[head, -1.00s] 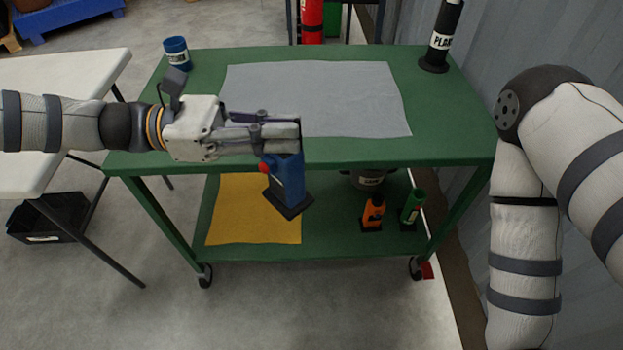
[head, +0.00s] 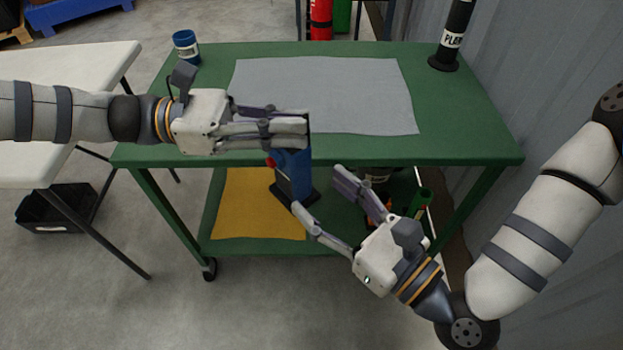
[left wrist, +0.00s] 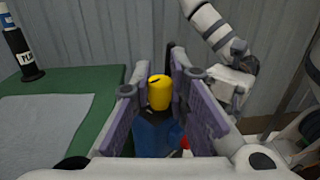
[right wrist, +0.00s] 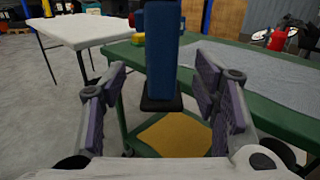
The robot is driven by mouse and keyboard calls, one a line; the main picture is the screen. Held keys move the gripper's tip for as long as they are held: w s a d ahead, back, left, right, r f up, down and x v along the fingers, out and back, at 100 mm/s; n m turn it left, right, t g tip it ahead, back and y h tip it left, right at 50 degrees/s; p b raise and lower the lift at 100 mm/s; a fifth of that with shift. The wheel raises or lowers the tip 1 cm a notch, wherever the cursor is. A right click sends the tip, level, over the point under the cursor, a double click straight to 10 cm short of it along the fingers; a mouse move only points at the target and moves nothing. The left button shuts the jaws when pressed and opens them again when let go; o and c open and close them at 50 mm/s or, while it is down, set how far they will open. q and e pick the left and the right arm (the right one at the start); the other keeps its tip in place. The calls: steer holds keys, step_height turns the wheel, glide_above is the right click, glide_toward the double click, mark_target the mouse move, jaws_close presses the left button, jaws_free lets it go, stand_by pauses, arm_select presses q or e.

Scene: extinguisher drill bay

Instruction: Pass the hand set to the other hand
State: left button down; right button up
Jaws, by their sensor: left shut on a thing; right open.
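The hand set (head: 293,175) is a blue block with a black foot and a red button. Its yellow top (left wrist: 159,92) shows in the left wrist view. My left gripper (head: 304,130) is shut on its upper part and holds it upright in front of the green cart's near edge. My right gripper (head: 321,192) is open, just right of and below the hand set, pointing at its lower part. In the right wrist view the hand set (right wrist: 163,55) stands between the open fingers, ahead of them, with no clear contact. Its upper part is hidden by the left fingers in the head view.
The green cart (head: 470,145) carries a grey mat (head: 325,95), a blue jar (head: 186,47) and a black labelled cylinder (head: 453,40). Its lower shelf has a yellow mat (head: 245,205) and a green item (head: 421,203). A white table (head: 75,70) stands left; a corrugated wall is right.

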mark_target(290, 167)
steer(key=x, duration=0.8)
steer(key=shift+a, duration=0.1)
jaws_close()
arm_select(q)
steer(key=c, duration=1.5)
jaws_free()
steer(key=shift+o, duration=0.2)
